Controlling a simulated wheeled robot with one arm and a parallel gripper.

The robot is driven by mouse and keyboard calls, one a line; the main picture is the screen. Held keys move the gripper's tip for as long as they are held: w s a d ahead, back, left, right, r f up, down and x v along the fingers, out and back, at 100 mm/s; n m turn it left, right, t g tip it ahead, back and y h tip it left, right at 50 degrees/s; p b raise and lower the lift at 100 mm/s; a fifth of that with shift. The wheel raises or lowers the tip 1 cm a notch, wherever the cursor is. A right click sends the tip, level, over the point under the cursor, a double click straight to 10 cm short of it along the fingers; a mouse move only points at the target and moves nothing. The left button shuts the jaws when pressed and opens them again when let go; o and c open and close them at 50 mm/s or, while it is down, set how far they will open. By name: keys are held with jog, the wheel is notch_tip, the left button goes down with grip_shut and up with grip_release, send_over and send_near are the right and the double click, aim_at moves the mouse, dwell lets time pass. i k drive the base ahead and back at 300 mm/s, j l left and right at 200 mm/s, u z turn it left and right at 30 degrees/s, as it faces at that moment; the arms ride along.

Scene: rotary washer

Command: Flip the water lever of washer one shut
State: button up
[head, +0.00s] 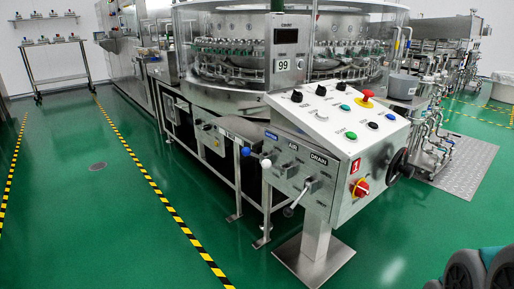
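The control console (340,195) of the washer stands on a pedestal at the centre right, with a red tag (354,167) that appears to read 1. Its front left face has three valve levers under labels that seem to read water, air and drain. The water lever (246,152) has a blue ball and sticks out from the panel to the left, under a blue label (271,135). The air lever (266,163) has a white ball and sticks out alike. The drain lever (290,211) hangs down to the lower left. My gripper is not in view.
The rotary washer (235,70) stands behind the console. A red emergency button (367,94), red rotary switch (361,188) and black handwheel (398,165) are on the console. Its steel foot plate (313,262) rests on the floor. Green floor at the front left is open.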

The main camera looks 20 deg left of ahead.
aim_at(246, 152)
jog(key=u, duration=1.05)
